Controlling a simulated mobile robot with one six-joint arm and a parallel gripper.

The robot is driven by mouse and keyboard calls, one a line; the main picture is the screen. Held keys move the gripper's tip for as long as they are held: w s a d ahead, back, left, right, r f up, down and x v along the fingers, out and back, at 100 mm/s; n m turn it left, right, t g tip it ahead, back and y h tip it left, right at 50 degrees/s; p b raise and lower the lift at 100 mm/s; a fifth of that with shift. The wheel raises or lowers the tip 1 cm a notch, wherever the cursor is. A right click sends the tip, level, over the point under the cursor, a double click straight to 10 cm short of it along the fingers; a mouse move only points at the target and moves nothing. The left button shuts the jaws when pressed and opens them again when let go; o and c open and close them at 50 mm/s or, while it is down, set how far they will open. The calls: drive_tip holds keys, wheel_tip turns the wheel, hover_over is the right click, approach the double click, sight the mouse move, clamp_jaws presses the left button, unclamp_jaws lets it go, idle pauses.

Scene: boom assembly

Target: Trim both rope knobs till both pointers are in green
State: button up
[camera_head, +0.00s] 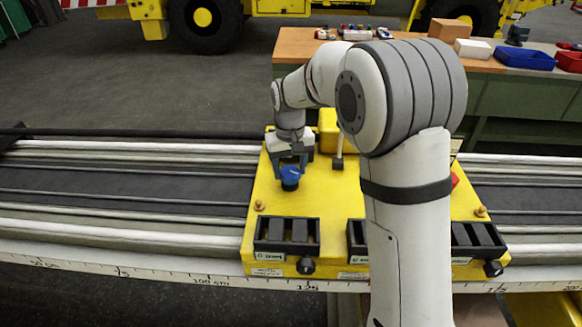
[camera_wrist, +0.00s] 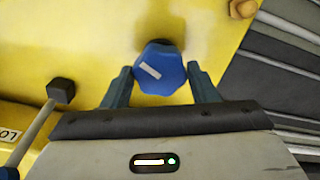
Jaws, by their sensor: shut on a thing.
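My gripper (camera_wrist: 160,72) is shut on a blue knob (camera_wrist: 163,68) with a white mark on its top; one finger is on each side of it. In the head view the same blue knob (camera_head: 290,179) sits at the left of the yellow panel (camera_head: 325,205), under my gripper (camera_head: 289,163). A red part (camera_head: 455,180) shows at the right edge of my arm; I cannot tell if it is a second knob. No pointer or green zone can be made out; my arm hides the panel's middle right.
A lever with a dark tip (camera_head: 338,163) stands right of the blue knob. Black-framed slots (camera_head: 286,235) and small black knobs (camera_head: 307,265) line the panel's front. A yellow box (camera_head: 328,130) is behind. Rails run along both sides; a workbench (camera_head: 295,45) stands farther back.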

sight(290, 171)
drive_tip(key=m, duration=0.4)
drive_tip(key=shift+m, duration=2.2)
drive_tip(key=o, duration=1)
wheel_tip(290, 171, up, 8)
drive_tip(key=shift+f, duration=0.1)
